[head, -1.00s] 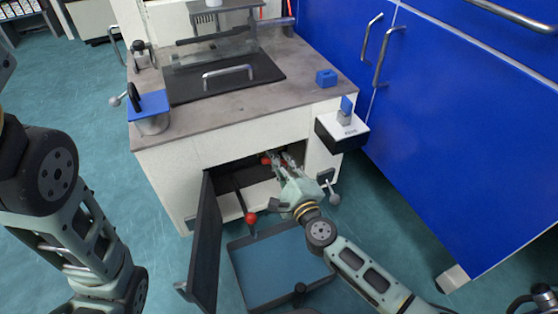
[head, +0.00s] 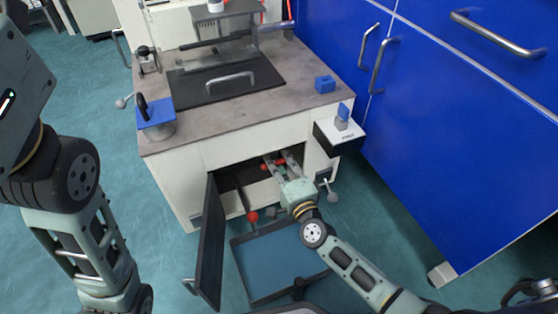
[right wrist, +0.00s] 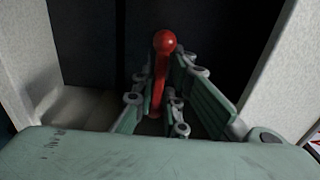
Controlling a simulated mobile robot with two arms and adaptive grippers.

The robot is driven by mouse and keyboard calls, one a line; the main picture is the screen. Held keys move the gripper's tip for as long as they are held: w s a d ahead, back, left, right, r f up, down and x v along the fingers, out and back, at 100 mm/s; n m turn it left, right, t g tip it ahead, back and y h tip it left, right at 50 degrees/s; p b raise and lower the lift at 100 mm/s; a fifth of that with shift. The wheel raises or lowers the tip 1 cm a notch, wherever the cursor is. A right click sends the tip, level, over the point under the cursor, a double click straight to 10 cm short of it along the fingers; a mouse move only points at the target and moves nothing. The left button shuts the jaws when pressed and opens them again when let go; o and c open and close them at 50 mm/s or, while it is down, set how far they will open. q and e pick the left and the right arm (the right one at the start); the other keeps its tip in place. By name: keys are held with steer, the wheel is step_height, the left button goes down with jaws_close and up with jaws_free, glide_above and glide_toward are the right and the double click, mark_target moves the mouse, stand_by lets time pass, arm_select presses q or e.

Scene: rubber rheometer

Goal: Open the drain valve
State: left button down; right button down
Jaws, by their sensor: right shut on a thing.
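A red lever with a ball end (right wrist: 165,42) stands inside the open lower compartment of the white machine (head: 250,130). My right gripper (head: 280,164) reaches into that compartment. In the right wrist view its fingers (right wrist: 160,95) are on both sides of the red lever's stem, shut on it, with the ball showing above them. Small red parts show at the fingers in the head view. Where the lever joins its pipe is hidden. My left arm shows at the left, but its gripper is out of view.
The dark compartment door (head: 210,245) hangs open to the left. Another red ball (head: 252,216) shows low at the opening. A blue-floored tray (head: 275,265) lies in front, below my right arm. Blue cabinets (head: 440,110) stand close on the right.

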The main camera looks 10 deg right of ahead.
steer(key=shift+s+a+f, duration=0.2)
steer(key=shift+a+f, duration=0.05)
steer(key=shift+f, duration=0.2)
steer(key=c, duration=1.9)
jaws_free()
steer(key=shift+o, duration=0.3)
steer(key=shift+w+d+r, duration=0.1)
steer(key=shift+r, duration=0.05)
steer(key=s+d, duration=0.1)
steer(key=s, duration=0.6)
steer(key=shift+s+d, duration=0.2)
steer(key=shift+r, duration=0.15)
